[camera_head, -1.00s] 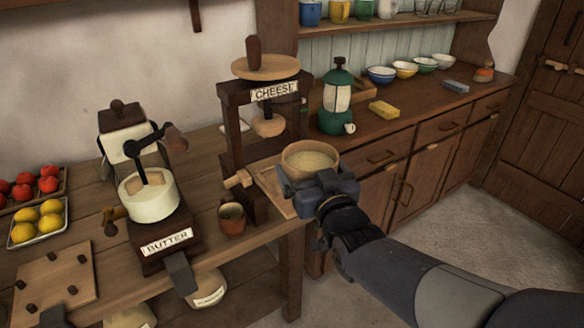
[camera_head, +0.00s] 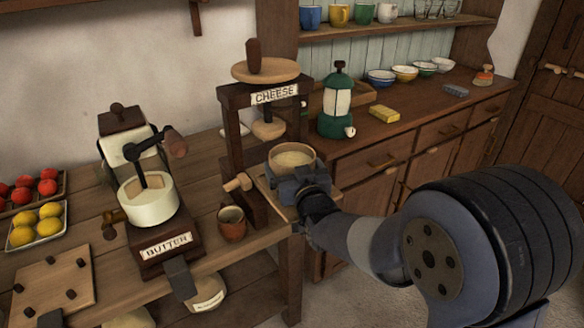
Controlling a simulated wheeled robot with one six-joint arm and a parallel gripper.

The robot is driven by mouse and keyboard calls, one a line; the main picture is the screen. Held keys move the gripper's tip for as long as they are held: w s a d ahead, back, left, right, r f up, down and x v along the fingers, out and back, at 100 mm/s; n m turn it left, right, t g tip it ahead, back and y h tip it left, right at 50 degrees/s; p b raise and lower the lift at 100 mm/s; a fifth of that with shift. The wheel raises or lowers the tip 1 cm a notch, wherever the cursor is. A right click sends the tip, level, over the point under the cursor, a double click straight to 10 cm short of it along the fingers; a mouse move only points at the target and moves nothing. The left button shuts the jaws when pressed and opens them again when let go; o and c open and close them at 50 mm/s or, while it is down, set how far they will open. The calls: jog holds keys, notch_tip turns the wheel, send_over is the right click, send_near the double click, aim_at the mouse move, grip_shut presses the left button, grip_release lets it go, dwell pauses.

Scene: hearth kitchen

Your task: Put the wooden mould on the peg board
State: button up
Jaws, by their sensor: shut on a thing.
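The wooden mould (camera_head: 293,158) is a round, light wooden tub with pale contents. It is upright at the front of the cheese press (camera_head: 262,95), over the press's wooden tray (camera_head: 331,197). I cannot tell whether it touches the tray. My gripper (camera_head: 292,180) is shut on the mould from the front right, and its body hides the mould's lower part. The peg board (camera_head: 52,283) is a square wooden board with several dark pegs. It lies on the table at the lower left, with nothing on it.
The butter churn (camera_head: 150,200) stands between the peg board and the cheese press. A small brown cup (camera_head: 232,223) is at the table's front edge near the press. A tray of lemons (camera_head: 37,226) sits behind the peg board.

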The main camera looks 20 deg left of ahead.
jog(key=shift+w+a+f, duration=0.1)
jog(key=shift+w+a, duration=0.05)
jog(key=shift+w, duration=0.05)
jog(key=shift+f+b, duration=0.25)
jog(key=shift+b, duration=0.15)
jog(key=o, duration=1)
jog(key=shift+r+p, duration=0.15)
jog(key=shift+p, duration=0.8)
